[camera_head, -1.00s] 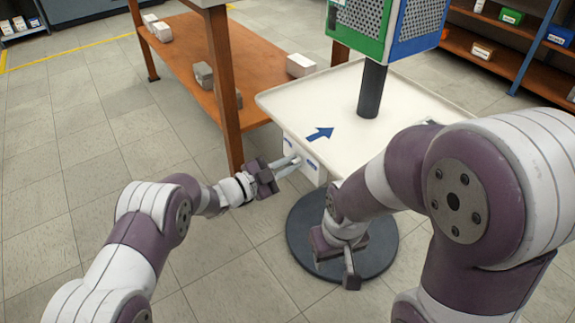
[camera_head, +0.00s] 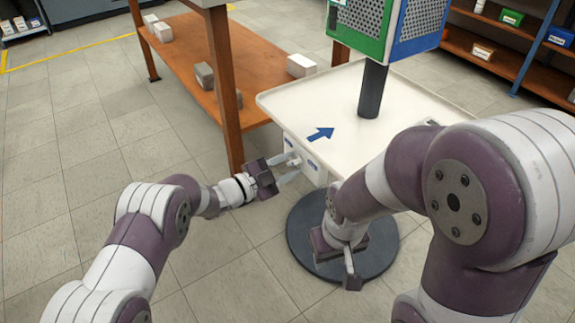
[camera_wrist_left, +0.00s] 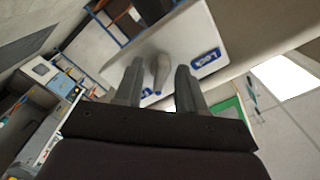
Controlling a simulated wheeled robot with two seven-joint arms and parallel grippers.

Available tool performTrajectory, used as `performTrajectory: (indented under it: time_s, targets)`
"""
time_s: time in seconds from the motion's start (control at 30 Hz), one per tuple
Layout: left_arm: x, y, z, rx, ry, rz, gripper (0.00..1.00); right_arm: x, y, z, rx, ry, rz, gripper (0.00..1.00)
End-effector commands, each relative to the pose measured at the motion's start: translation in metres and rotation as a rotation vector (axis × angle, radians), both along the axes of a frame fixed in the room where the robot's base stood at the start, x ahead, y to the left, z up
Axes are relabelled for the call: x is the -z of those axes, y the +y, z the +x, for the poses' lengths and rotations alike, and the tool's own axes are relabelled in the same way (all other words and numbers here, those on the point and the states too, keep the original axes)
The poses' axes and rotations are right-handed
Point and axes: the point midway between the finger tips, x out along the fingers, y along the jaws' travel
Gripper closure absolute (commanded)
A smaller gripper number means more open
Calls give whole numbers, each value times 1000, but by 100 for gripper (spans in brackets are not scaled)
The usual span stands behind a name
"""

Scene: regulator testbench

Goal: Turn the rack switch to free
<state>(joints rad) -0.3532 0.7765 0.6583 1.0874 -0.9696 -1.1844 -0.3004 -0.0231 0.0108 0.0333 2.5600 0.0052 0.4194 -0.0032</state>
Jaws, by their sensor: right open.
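The rack switch is a grey knob (camera_wrist_left: 161,70) on a white panel (camera_wrist_left: 190,38) in the left wrist view. A blue "Lock" label (camera_wrist_left: 207,58) lies to its right, and a second blue label (camera_wrist_left: 148,93), partly hidden by a finger, lies below it. In the head view the white switch box (camera_head: 308,162) hangs under the near left edge of the white table. My left gripper (camera_head: 289,166) is open in front of it, one finger on each side of the knob, with gaps showing. My right gripper (camera_head: 350,268) is open and hangs low, in front of the table's base.
The white table top (camera_head: 290,98) bears a blue arrow (camera_head: 320,134) and a dark post (camera_head: 373,92) under a green and blue box (camera_head: 385,25). A brown wooden bench (camera_head: 255,75) stands to the left. The round dark base (camera_head: 300,248) stands on the floor. Floor at left is clear.

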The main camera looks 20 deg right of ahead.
Motion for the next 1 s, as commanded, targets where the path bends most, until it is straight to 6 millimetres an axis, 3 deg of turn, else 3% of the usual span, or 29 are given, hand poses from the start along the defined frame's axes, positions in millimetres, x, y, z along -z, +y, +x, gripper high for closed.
performTrajectory:
  time_s: [0.23, 0.5, 0.7, 1.0]
  targets:
    - [-5, 11, -2, -2, 0, -1, 61, -9, 0, 0, 0, 0, 0, 57]
    - [-7, 78, -27, -5, 3, 0, 61, -44, 0, 0, 0, 0, 0, 57]
    - [-3, 112, -40, -3, 0, 0, 61, -54, 0, 0, 0, 0, 0, 57]
    - [0, 120, -44, 0, 0, -1, 61, -54, 0, 0, 0, 0, 0, 57]
